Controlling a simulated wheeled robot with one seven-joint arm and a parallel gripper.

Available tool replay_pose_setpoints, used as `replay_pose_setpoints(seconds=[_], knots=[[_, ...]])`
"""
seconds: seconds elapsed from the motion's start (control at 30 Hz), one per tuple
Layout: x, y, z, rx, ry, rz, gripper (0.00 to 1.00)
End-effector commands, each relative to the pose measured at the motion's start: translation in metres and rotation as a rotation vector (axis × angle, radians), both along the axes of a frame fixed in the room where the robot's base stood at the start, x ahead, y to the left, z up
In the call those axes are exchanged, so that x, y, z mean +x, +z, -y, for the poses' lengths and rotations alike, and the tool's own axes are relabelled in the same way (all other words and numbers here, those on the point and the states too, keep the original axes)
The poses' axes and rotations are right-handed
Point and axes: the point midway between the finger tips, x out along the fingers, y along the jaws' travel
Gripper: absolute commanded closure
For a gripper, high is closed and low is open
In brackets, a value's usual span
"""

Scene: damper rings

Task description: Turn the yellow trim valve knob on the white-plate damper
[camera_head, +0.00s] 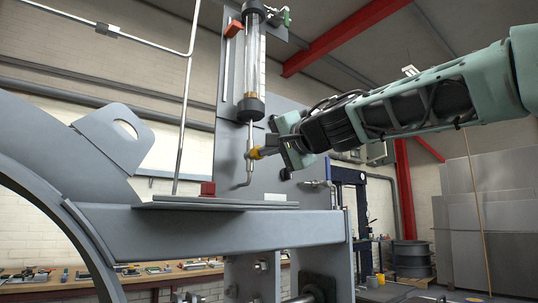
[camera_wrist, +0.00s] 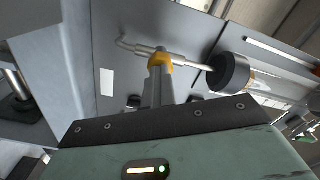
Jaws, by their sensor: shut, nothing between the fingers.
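The damper is a clear upright cylinder (camera_head: 254,60) with dark end caps, mounted on a grey panel. A thin pipe runs down from its lower cap. The yellow trim valve knob (camera_head: 256,153) sits on this pipe below the cylinder; it also shows in the wrist view (camera_wrist: 160,59). My gripper (camera_head: 267,151) comes from the right, its fingertips right at the knob. In the wrist view the shut fingers (camera_wrist: 159,75) end at the knob and partly cover it. I cannot tell whether they touch. A small white plate (camera_wrist: 107,82) is on the panel beside the pipe.
A green valve handle (camera_head: 286,16) is at the cylinder's top right. A large grey curved frame (camera_head: 45,165) fills the left. A workbench (camera_head: 130,278) with tools stands behind.

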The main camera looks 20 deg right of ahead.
Motion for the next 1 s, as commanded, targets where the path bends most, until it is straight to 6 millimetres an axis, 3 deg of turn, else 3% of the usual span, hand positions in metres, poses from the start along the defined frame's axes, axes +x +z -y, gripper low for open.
replay_pose_setpoints(seconds=[0.13, 0.2, 0.57, 1.0], knots=[[0.0, 0.001, 0.0, 0.002, 0.0, -0.001, 0.96], [0.0, 0.0, 0.0, 0.002, 0.0, -0.001, 0.78], [-0.001, 0.0, 0.0, 0.003, 0.0, -0.001, 0.78], [-0.015, 0.0, 0.005, 0.004, 0.0, -0.001, 0.78]])
